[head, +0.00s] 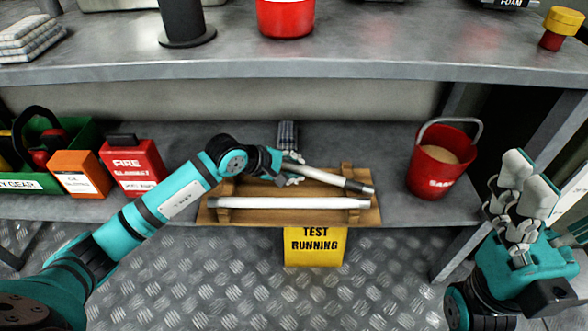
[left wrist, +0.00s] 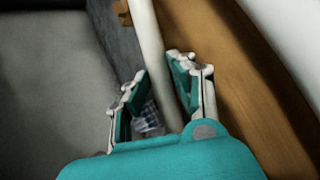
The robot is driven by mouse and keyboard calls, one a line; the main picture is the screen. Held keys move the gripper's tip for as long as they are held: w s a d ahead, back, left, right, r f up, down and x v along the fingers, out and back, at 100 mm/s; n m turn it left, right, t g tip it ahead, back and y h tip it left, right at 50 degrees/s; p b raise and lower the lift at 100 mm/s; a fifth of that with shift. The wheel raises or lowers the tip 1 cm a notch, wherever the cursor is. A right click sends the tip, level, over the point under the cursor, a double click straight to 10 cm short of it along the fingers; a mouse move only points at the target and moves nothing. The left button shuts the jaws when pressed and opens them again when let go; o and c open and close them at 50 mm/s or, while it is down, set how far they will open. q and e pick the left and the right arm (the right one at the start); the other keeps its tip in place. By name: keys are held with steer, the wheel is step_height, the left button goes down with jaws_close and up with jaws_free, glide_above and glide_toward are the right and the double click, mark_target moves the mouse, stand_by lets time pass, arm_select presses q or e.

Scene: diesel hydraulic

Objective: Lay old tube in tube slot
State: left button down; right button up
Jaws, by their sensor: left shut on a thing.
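A wooden rack (head: 290,217) stands on the lower shelf. A clean white tube (head: 280,203) lies level across its front. The old tube (head: 322,177), greyish with a dark band near its right end, lies slanted over the rack's back part, its right end near the right upright. My left gripper (head: 290,178) is shut on the old tube close to its left part. In the left wrist view the tube (left wrist: 150,45) passes between the fingers (left wrist: 160,90). Whether it touches the rack is unclear. My right gripper (head: 522,195) is off to the right, away from the rack, with nothing visible in it.
A red sand bucket (head: 438,165) stands right of the rack. A red fire box (head: 132,165), an orange box (head: 80,174) and a green gear crate (head: 55,150) stand left. A yellow sign (head: 315,246) hangs below the rack. The upper shelf (head: 330,55) overhangs behind.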

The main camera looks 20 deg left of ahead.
arm_select(q)
steer(key=shift+f, duration=0.15)
steer(key=c, duration=1.1)
jaws_free()
